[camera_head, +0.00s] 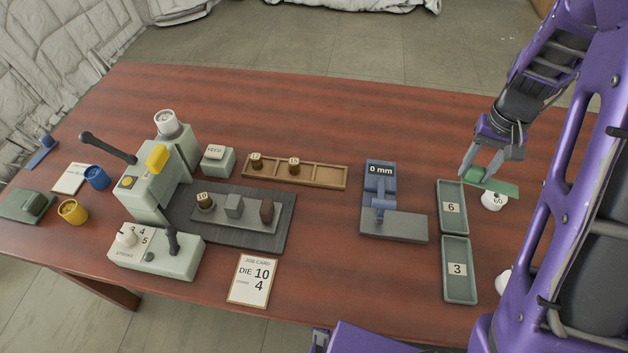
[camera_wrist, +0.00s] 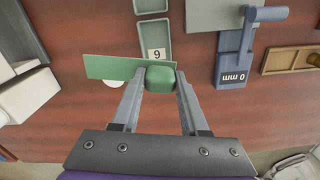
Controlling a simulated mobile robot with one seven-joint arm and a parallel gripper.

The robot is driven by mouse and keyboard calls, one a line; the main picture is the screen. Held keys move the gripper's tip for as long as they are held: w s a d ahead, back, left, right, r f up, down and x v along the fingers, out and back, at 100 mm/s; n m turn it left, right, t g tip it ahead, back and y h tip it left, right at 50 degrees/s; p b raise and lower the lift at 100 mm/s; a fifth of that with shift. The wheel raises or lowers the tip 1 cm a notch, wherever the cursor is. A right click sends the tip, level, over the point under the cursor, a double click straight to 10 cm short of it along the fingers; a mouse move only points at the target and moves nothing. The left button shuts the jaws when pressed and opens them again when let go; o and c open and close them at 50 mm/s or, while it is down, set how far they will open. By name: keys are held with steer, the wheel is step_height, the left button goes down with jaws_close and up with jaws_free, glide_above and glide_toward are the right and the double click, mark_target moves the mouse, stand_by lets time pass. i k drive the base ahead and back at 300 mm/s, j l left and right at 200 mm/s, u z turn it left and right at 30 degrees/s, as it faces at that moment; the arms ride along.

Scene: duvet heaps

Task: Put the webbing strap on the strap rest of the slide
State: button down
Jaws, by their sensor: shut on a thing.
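The webbing strap (camera_head: 503,188), a flat green strip with a green block at one end, is held by my gripper (camera_head: 476,174). In the wrist view the gripper (camera_wrist: 160,78) is shut on the block, and the strip (camera_wrist: 108,67) reaches out to the left past the finger. The strap appears above the table's right side, over a white round thing marked 60. The slide (camera_head: 262,216) is a grey plate on a dark base at the press. It carries a die marked 10 (camera_head: 205,201), a grey block (camera_head: 234,205) and a brown upright piece (camera_head: 267,211). I cannot tell which part is the strap rest.
Trays marked 6 (camera_head: 451,190) and 3 (camera_head: 459,292) lie near the gripper. A blue gauge reading 0 mm (camera_head: 379,185), a wooden die rack (camera_head: 325,177) and the green press (camera_head: 150,185) stand further left. A job card (camera_head: 253,280) lies in front.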

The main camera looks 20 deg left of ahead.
mark_target(215, 198)
steer(key=k+j, duration=0.15)
steer(key=k+j+z, duration=0.15)
steer(key=k, duration=0.25)
steer(key=k+j+z, duration=0.1)
steer(key=j, duration=0.2)
steer(key=k+j+z, duration=0.1)
steer(key=k+j, duration=0.1)
steer(key=j, duration=0.2)
steer(key=j+z, duration=0.1)
steer(key=j, duration=0.2)
steer(key=k+j, duration=0.15)
steer(key=j+z, duration=0.35)
steer(key=j, duration=1.4)
steer(key=i, duration=0.05)
